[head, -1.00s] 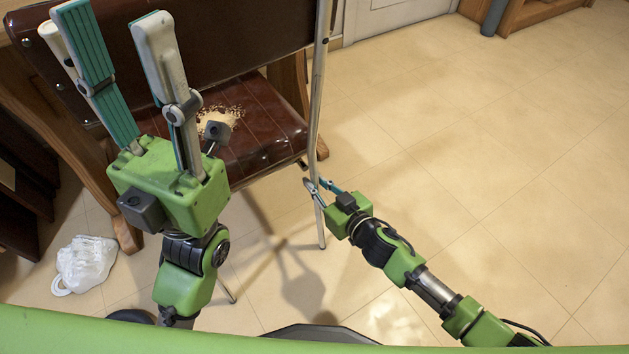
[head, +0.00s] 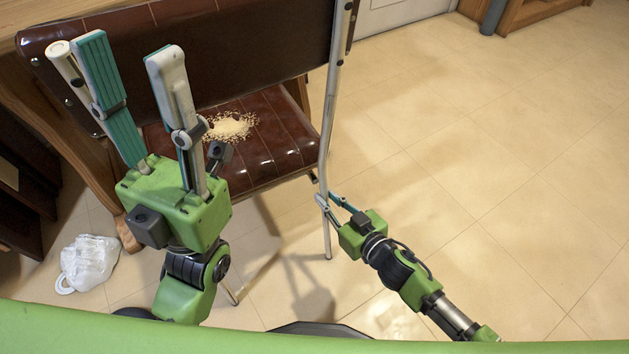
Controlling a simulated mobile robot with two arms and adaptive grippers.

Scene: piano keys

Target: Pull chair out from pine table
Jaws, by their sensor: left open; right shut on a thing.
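The wooden table (head: 110,12) shows behind the backrest at the top left. My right gripper (head: 333,199) is shut on the chair's right metal post (head: 327,150), low beside the seat's front corner. My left gripper (head: 128,62) is open, with its fingers raised in front of the backrest's left part. The chair's left post (head: 68,62) shows beside its left finger; whether they touch is unclear.
A white plastic bag (head: 88,262) lies on the floor at the left. Dark wooden furniture (head: 22,170) stands at the left edge. A grey door (head: 400,14) and a wooden cabinet (head: 535,12) are at the back. The tiled floor (head: 500,150) at the right is clear.

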